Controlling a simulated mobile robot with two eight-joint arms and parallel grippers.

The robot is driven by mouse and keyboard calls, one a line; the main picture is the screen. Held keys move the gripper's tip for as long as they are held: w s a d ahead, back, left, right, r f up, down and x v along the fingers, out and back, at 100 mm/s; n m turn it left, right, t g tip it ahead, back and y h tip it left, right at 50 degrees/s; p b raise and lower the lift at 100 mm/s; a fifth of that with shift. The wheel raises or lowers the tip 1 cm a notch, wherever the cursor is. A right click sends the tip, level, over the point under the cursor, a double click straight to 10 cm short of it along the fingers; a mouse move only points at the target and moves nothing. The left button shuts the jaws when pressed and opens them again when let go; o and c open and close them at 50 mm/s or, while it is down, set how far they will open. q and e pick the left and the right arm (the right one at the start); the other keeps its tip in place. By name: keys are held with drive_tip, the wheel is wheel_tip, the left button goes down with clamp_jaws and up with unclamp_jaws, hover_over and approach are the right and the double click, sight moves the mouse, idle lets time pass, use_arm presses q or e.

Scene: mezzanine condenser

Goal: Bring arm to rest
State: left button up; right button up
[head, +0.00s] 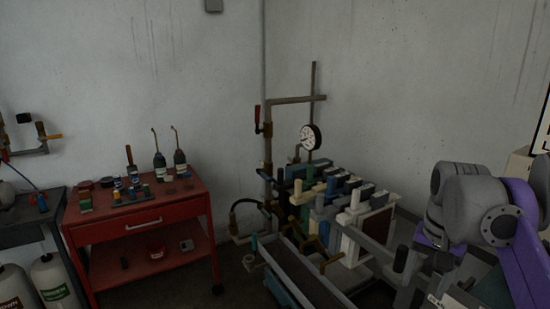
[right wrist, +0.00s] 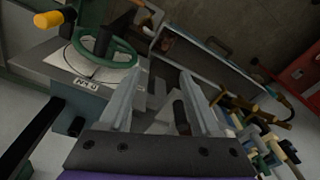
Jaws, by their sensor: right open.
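My right arm (head: 490,215), purple and grey, is raised at the right edge of the head view. My right gripper (head: 407,263) shows below it as dark grey parts, close in front of the row of valve blocks. In the right wrist view the right gripper (right wrist: 158,82) has its two grey fingers spread apart with nothing held between them. A dark handle-like part shows behind the gap, and I cannot tell how far away it is. My left arm and gripper are not in view.
A manifold of coloured blocks (head: 350,222) with a gauge (head: 311,137) stands by the wall. A long grey trough (head: 297,275) lies before it. A red cart (head: 140,228) with bottles stands left. A green handwheel (right wrist: 106,45) is near the gripper's left finger in the wrist view.

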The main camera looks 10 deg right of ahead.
drive_tip(key=s+a+f+n+t, duration=0.1)
drive_tip(key=s+a+f+n, duration=0.2)
drive_tip(key=f, duration=0.6)
drive_tip(key=s+a+f+n+t, duration=0.2)
drive_tip(key=s+a+f, duration=0.3)
drive_tip(key=a+f, duration=0.3)
drive_tip(key=s+a+f+n+t, duration=0.1)
drive_tip(key=s+a+f+n, duration=0.2)
drive_tip(key=a+f, duration=0.3)
wheel_tip(320, 180, down, 4)
drive_tip(key=shift+s+r+n+y, duration=0.15)
drive_tip(key=shift+s+n+y, duration=0.15)
drive_tip(key=shift+s, duration=0.2)
